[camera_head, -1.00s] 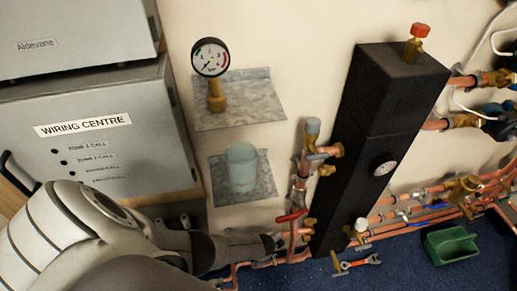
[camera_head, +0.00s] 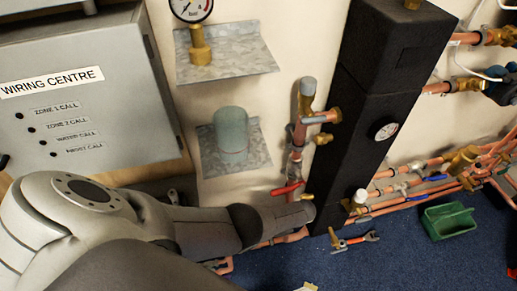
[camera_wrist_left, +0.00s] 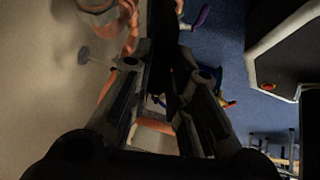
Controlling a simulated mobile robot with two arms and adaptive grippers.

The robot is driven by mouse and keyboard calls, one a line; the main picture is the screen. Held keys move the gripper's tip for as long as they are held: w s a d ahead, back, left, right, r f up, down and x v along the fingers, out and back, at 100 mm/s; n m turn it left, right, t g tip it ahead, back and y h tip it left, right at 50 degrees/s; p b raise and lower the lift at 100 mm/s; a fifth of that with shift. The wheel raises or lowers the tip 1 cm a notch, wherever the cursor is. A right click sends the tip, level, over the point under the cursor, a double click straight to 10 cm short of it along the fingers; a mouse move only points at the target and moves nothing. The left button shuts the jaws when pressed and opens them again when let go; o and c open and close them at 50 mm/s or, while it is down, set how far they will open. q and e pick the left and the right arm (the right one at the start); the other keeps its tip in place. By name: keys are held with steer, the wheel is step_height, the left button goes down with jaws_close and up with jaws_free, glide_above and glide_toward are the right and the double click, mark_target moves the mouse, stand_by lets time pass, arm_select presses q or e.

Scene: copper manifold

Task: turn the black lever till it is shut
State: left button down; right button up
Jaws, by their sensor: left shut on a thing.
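My left gripper (camera_wrist_left: 164,62) shows in the left wrist view, with its two dark fingers closed around a long dark piece. This piece, taken to be the black lever (camera_wrist_left: 171,28), is in deep shadow, so its angle is hard to read. In the head view my left arm reaches right to the low copper pipework at the foot of the tall black block. There the arm hides the fingers, and no black lever can be made out. My right gripper is in neither view.
The tall black block (camera_head: 368,95) with a dial stands just beyond my left arm's end. A red lever (camera_head: 287,188) sits on the pipe above it. A green tray (camera_head: 448,221) and a red-handled tool (camera_head: 358,239) lie on the blue floor. A grey wiring box (camera_head: 85,90) is at left.

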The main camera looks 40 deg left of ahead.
arm_select(q)
steer(key=shift+r, duration=0.1)
stand_by(0.3)
steer(key=c, duration=1.4)
jaws_free()
steer(key=shift+w+d, duration=0.1)
steer(key=shift+d, duration=0.05)
steer(key=v, duration=1.2)
steer(key=shift+w, duration=0.1)
steer(key=shift+c, duration=0.3)
